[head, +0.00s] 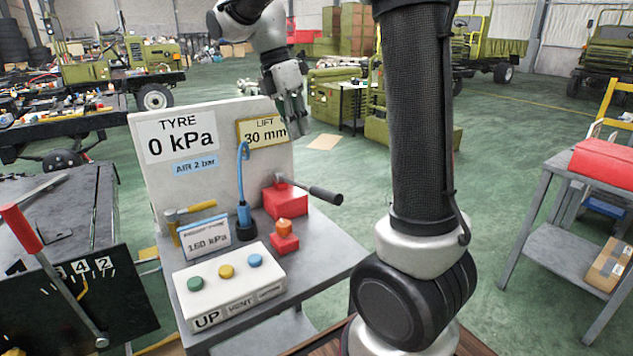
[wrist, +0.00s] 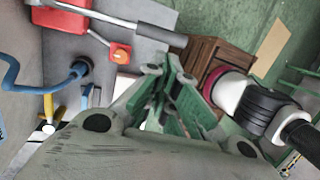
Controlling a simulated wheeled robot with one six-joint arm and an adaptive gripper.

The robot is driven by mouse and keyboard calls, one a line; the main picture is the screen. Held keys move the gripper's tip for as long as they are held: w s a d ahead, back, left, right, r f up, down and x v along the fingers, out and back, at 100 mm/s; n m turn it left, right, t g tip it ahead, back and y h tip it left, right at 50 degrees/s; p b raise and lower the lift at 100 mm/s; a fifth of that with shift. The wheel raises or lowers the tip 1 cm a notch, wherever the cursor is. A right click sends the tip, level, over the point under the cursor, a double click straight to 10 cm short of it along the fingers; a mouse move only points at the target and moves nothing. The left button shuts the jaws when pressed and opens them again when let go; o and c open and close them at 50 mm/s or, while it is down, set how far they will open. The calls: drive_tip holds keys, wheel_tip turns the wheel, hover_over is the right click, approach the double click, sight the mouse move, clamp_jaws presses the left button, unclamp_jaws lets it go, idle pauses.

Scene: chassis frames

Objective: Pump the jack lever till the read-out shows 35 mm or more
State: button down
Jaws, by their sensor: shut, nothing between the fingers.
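The red jack (head: 287,200) stands on the grey bench, and its lever (head: 310,188) sticks out to the right, ending in a dark grip. In the wrist view the lever's grip (wrist: 161,35) lies above the fingertips, apart from them. The lift read-out (head: 264,132) shows 30 mm. My gripper (head: 293,108) hangs above and behind the lever, beside the right edge of the panel. It also shows in the wrist view (wrist: 172,72), where its fingers are together with nothing seen between them.
The upright panel also carries a tyre read-out (head: 182,138) of 0 kPa. A button box (head: 230,285), a small sign (head: 205,240), a hammer (head: 190,209), a blue hose (head: 243,195) and a red block with an orange knob (head: 285,241) stand on the bench (head: 318,258). A grey cart (head: 545,185) stands right.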

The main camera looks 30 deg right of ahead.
sight(320, 197)
drive_tip(key=shift+f, duration=0.1)
drive_tip(key=x, duration=1.3)
drive_tip(key=shift+s+d+f, duration=0.1)
drive_tip(key=shift+d+f, duration=0.05)
drive_tip(key=shift+f, duration=0.25)
